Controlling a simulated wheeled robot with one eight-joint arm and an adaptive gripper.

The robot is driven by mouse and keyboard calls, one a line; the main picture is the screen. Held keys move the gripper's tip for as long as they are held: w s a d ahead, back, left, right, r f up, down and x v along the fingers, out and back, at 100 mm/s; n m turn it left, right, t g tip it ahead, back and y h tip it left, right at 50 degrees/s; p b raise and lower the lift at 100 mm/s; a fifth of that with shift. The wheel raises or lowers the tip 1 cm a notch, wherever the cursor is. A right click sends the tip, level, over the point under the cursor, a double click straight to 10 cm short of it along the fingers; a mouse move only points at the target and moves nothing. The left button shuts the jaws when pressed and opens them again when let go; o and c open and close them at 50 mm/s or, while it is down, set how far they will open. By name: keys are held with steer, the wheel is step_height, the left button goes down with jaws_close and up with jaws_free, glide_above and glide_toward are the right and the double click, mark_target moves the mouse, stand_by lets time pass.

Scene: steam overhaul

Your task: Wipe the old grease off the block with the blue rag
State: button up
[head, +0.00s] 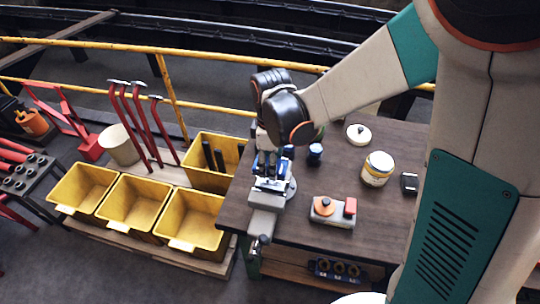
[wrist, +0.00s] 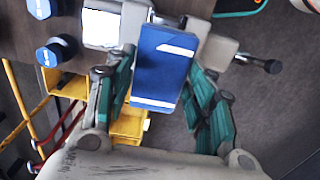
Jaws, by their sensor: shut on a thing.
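My gripper (head: 266,164) is over the grey vise (head: 266,201) at the left edge of the workbench, pointing down. In the wrist view its teal-padded fingers are shut on the blue rag (wrist: 164,66), which looks like a flat folded pad with a white mark. A pale, shiny block-like piece (wrist: 102,27) shows beside the rag at the vise. I take it for the block, but cannot tell for sure. Grease is not clearly visible. The rag covers part of the vise, and I cannot tell whether it touches the piece.
Blue-capped items (head: 315,153) stand close to the gripper. A yellow-labelled tin (head: 377,168), a white lid (head: 358,134) and a grey piece with orange and red parts (head: 333,211) are on the bench (head: 400,215). Yellow bins (head: 137,202) stand left. The vise handle (wrist: 262,64) sticks out.

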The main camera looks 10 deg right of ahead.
steer(key=shift+f+b, duration=1.6)
steer(key=shift+f, duration=1.05)
steer(key=shift+f+b, duration=0.6)
steer(key=shift+w+a+r, duration=0.15)
steer(key=shift+w+a, duration=0.05)
steer(key=shift+a, duration=0.55)
steer(key=shift+s+d+b, duration=0.25)
steer(key=shift+s+d, duration=0.05)
steer(key=shift+d, duration=0.45)
steer(key=shift+s+d+b, duration=0.2)
steer(key=shift+s+d, duration=0.05)
steer(key=shift+d, duration=0.5)
steer(key=shift+w+a, duration=0.3)
steer(key=shift+a, duration=0.5)
steer(key=shift+w+a, duration=0.25)
steer(key=shift+a, duration=0.5)
steer(key=shift+s+d+b, duration=0.3)
steer(key=shift+d, duration=0.5)
steer(key=shift+s+d+b, duration=0.3)
steer(key=shift+d, duration=0.45)
steer(key=shift+w+a, duration=0.1)
steer(key=shift+a, duration=0.05)
